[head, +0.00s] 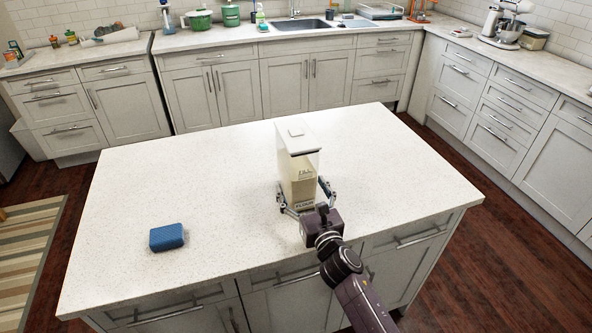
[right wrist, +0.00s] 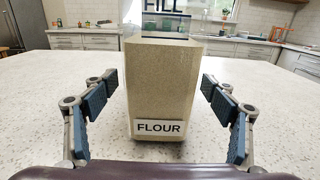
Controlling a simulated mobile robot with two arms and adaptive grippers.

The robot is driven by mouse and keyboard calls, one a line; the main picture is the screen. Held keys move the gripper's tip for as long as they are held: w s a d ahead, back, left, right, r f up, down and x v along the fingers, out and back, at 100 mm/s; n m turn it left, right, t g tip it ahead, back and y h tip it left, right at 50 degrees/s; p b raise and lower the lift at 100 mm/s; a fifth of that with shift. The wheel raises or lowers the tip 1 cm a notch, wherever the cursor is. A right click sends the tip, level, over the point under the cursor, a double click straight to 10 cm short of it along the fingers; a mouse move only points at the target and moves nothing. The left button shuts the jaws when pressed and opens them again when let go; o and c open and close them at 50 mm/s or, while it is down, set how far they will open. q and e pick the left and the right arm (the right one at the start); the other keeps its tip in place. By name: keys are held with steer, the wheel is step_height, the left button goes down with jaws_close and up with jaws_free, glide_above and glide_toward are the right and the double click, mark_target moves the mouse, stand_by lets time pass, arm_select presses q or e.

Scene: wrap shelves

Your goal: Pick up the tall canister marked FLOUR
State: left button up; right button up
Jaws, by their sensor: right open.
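The tall FLOUR canister (head: 299,170) stands upright on the island counter, with a white lid, clear upper walls and beige contents. In the right wrist view the canister (right wrist: 160,85) fills the middle, its FLOUR label low on the front face. My right gripper (head: 306,194) is open at the lower part of the canister. In the right wrist view its two blue-padded fingers (right wrist: 159,88) stand on either side of the canister, with gaps showing between pads and walls. My left gripper is not in view.
The white speckled island counter (head: 200,180) is mostly clear. A blue sponge-like block (head: 167,237) lies at its front left. Behind, the back counter holds a green pot (head: 200,19) and a sink (head: 300,25). A stand mixer (head: 508,24) stands at the right.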

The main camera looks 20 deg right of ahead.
steer(key=w, duration=0.3)
steer(key=shift+w, duration=0.15)
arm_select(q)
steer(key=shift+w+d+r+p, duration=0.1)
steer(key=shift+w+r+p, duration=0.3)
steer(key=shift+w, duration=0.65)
arm_select(e)
steer(key=shift+w, duration=0.3)
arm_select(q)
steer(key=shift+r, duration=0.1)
arm_select(e)
steer(key=c, duration=1.2)
jaws_close()
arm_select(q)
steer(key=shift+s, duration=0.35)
arm_select(e)
steer(key=shift+w+r, duration=0.1)
steer(key=shift+r, duration=0.2)
